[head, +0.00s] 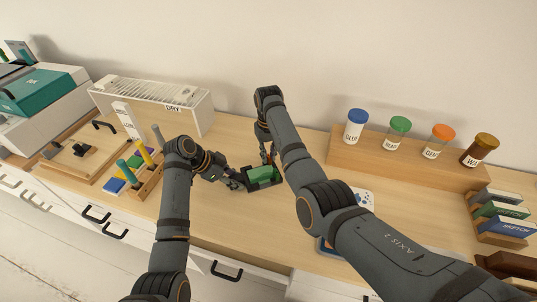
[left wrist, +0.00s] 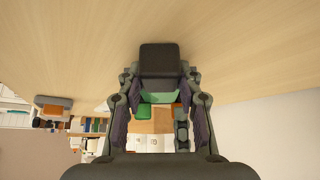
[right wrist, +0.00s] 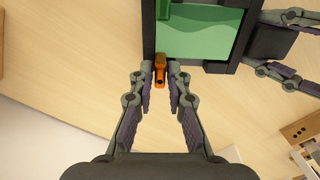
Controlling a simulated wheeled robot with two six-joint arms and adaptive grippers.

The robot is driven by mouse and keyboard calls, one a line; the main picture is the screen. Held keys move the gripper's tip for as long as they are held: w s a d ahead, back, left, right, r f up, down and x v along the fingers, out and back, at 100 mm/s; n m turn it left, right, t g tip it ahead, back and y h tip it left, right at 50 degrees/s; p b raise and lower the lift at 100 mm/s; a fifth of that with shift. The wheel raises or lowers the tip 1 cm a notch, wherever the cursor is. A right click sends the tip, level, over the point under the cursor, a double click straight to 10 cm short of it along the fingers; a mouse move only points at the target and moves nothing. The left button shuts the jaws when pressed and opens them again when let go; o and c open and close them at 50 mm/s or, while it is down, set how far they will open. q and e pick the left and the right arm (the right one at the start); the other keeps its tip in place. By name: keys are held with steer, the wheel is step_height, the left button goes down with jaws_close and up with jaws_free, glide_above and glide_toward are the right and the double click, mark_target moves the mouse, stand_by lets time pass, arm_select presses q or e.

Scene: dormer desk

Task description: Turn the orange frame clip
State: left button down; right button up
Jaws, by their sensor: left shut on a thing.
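The black frame (right wrist: 228,66) with a green panel (right wrist: 200,32) is on the desk in the head view, where the green panel (head: 262,175) shows between my arms. My left gripper (head: 238,181) is shut on the frame's dark side block (left wrist: 160,60). The orange frame clip (right wrist: 160,72) sits at the frame's edge in the right wrist view, pointing outward from it. My right gripper (right wrist: 160,80) is around the clip, one finger on each side, with narrow gaps visible. In the head view the right fingertips and clip are small and partly hidden.
A wooden rack (head: 410,165) with several capped jars stands at the back right. A white drying rack (head: 160,100) and wooden holder (head: 150,183) with coloured pegs stand left. Books (head: 500,212) lie at far right. Some desk in front of the frame is clear.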

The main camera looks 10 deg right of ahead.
mark_target(269, 156)
steer(key=shift+o, duration=1.2)
step_height(269, 156, up, 12)
arm_select(q)
steer(key=c, duration=0.8)
jaws_free()
